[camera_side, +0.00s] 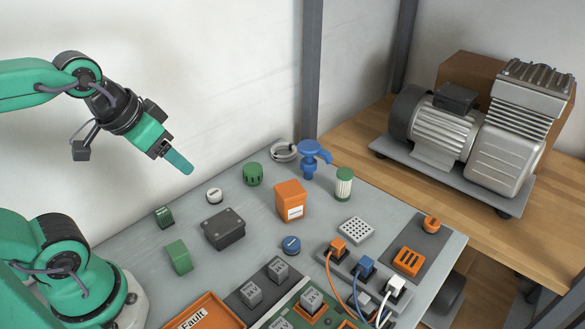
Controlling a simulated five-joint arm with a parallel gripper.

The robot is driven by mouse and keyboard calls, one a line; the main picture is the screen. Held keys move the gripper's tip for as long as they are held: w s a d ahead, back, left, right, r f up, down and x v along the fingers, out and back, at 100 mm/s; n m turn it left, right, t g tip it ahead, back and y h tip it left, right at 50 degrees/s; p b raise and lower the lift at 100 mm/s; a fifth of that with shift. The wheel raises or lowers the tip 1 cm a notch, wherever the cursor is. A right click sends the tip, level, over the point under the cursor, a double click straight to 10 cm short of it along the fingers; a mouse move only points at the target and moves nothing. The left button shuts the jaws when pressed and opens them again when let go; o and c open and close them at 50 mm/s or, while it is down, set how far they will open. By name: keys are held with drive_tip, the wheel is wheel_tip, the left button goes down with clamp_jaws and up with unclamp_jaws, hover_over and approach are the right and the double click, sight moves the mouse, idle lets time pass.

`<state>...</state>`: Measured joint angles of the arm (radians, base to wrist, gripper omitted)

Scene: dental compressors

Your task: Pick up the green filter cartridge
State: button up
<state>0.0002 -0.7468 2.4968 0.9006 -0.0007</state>
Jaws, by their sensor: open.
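The green filter cartridge (344,184) looks like the upright white pleated cylinder with green ends, standing near the right back edge of the grey work surface (130,245). My gripper (180,163) is at the upper left, raised above the surface and well to the left of the cartridge. It is open and empty; its teal finger points down to the right. The second finger is hard to make out.
An orange box (290,201) stands left of the cartridge, and a blue valve (312,157) behind it. A white perforated block (357,230) lies in front. A green slotted cap (252,174) and a dark box (223,229) lie nearer my gripper. The compressor (445,122) stands at right.

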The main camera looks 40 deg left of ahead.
drive_tip(key=w+d+r+g, duration=0.15)
drive_tip(key=w+r, duration=0.25)
drive_tip(key=w, duration=0.7)
drive_tip(key=n+g, duration=0.1)
drive_tip(key=g, duration=0.2)
hover_over(344, 172)
drive_tip(key=s+a, duration=0.4)
drive_tip(key=s, duration=0.2)
wheel_tip(344, 172, down, 9)
drive_tip(key=shift+g, duration=0.45)
drive_tip(key=w+d+f, duration=0.1)
drive_tip(key=w+f, duration=0.1)
drive_tip(key=f, duration=0.1)
drive_tip(key=w+d+f, duration=0.1)
drive_tip(key=w+f, duration=0.1)
drive_tip(key=f, duration=0.1)
drive_tip(key=w+d+f, duration=0.1)
drive_tip(key=f, duration=0.2)
drive_tip(key=shift+w+d+f, duration=0.3)
drive_tip(key=shift+w+d, duration=0.05)
drive_tip(key=shift+w, duration=0.05)
drive_tip(key=shift+w+d+f, duration=0.15)
drive_tip(key=shift+w+f, duration=0.05)
drive_tip(key=shift+f, duration=1.6)
